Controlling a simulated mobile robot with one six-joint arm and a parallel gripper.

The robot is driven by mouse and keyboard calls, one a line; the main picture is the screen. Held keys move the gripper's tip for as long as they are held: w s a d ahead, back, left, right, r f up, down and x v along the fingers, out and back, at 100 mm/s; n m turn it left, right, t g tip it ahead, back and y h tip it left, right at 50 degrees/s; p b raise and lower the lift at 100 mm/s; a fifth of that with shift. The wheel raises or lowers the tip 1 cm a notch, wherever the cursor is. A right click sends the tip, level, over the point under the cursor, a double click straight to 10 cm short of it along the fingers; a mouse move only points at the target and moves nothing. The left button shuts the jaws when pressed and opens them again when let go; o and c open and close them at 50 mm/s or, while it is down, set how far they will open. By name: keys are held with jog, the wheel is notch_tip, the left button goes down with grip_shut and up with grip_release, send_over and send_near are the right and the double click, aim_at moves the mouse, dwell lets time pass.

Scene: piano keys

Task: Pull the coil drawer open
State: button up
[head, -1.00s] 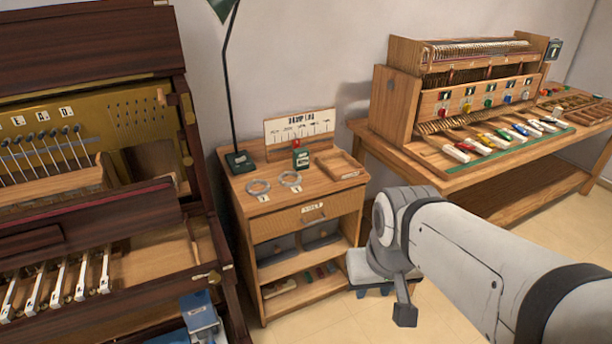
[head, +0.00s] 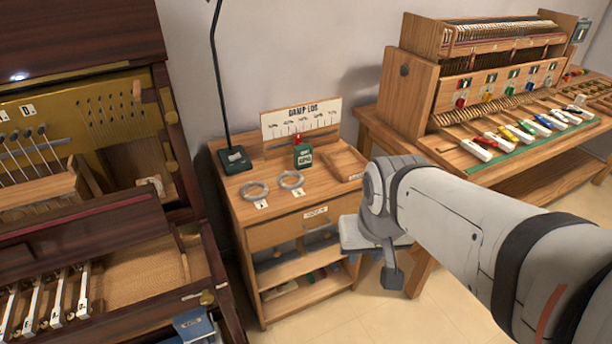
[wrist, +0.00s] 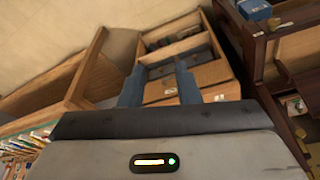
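The coil drawer (head: 285,228) is a wooden front with a white label, under the top of the small wooden cabinet (head: 240,215). It looks closed. My gripper shows in the wrist view (wrist: 161,85), with two blue-grey fingers spread apart and nothing between them. The drawer front (wrist: 207,75) lies beyond the fingertips there, seen upside down, with a small pale label between the fingers. In the head view my wrist is just right of the drawer and covers its right end. I cannot tell whether the fingers touch it.
Two metal coils (head: 254,190), a green box (head: 302,156) and a damp log board (head: 302,122) are on the cabinet top. A dark piano case (head: 195,225) stands close on the left. A workbench (head: 375,125) with a key-action model is at right.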

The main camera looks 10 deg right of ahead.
jog(key=w+d+f+m+t+y+b, duration=0.1)
jog(key=w+f+m+t+y+b, duration=0.2)
jog(key=w+f+m+t+b, duration=0.75)
jog(key=w+d+f+m+t+y+b, duration=0.1)
jog(key=w+f+m+y+b, duration=0.15)
jog(key=w+f+b, duration=1.5)
jog(key=w+a+f+p, duration=0.2)
jog(key=w+f+p, duration=0.1)
jog(key=w+f, duration=0.4)
jog(key=shift+w+a+f+m, duration=0.35)
jog(key=shift+w+a+m, duration=0.05)
jog(key=shift+w, duration=0.4)
jog(key=shift+h, duration=0.25)
grip_shut()
